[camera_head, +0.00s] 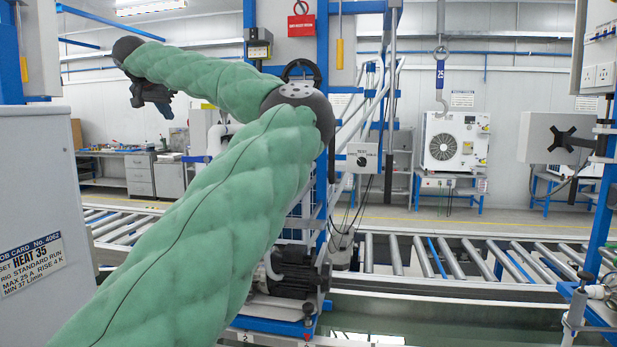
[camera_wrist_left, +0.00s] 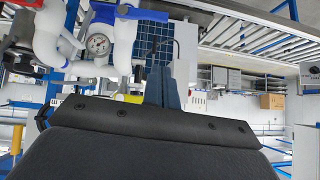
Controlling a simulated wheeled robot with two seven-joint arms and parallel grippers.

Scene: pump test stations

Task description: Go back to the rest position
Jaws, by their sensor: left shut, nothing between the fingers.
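My left arm, in a green padded sleeve, rises across the left of the head view and bends back left at a raised elbow. My left gripper (camera_head: 163,108) hangs from its far end at the upper left, in the air and apart from the workbench behind. In the left wrist view its blue-grey fingers (camera_wrist_left: 165,88) are together with nothing between them. White pipes with a round pressure gauge (camera_wrist_left: 98,44) and a blue valve handle (camera_wrist_left: 128,12) show beyond the fingers at the upper left. My right gripper is not in view.
A blue-framed station with a control box (camera_head: 362,157) and a dark pump motor (camera_head: 290,277) stands behind my arm. A roller conveyor (camera_head: 480,262) crosses the view. A grey cabinet with a job card (camera_head: 30,262) is close at left.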

